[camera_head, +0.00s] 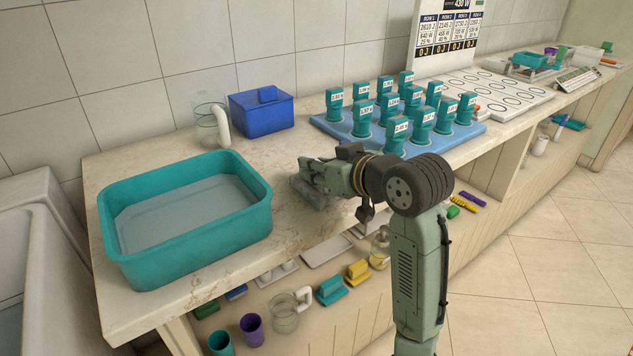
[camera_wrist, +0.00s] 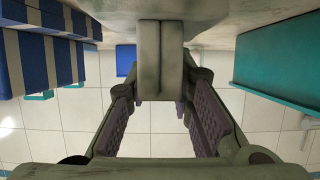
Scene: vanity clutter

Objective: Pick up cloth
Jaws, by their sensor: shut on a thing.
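A grey folded cloth (camera_head: 318,198) is on the worn counter, between the teal basin and the blue rack. It is partly hidden by my gripper (camera_head: 305,176), which reaches in from the right, low over the counter. In the wrist view the grey folded piece (camera_wrist: 160,60) sits between the two fingers, with a crease down its middle. My gripper (camera_wrist: 160,105) is shut on it. I cannot tell whether the cloth still touches the counter.
A large teal basin (camera_head: 262,205) with a grey bottom stands left. A clear jug (camera_head: 207,125) and a blue box (camera_head: 262,112) are behind. A blue rack (camera_head: 468,133) with several teal labelled pieces stands to the right. A shelf below holds cups and brushes.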

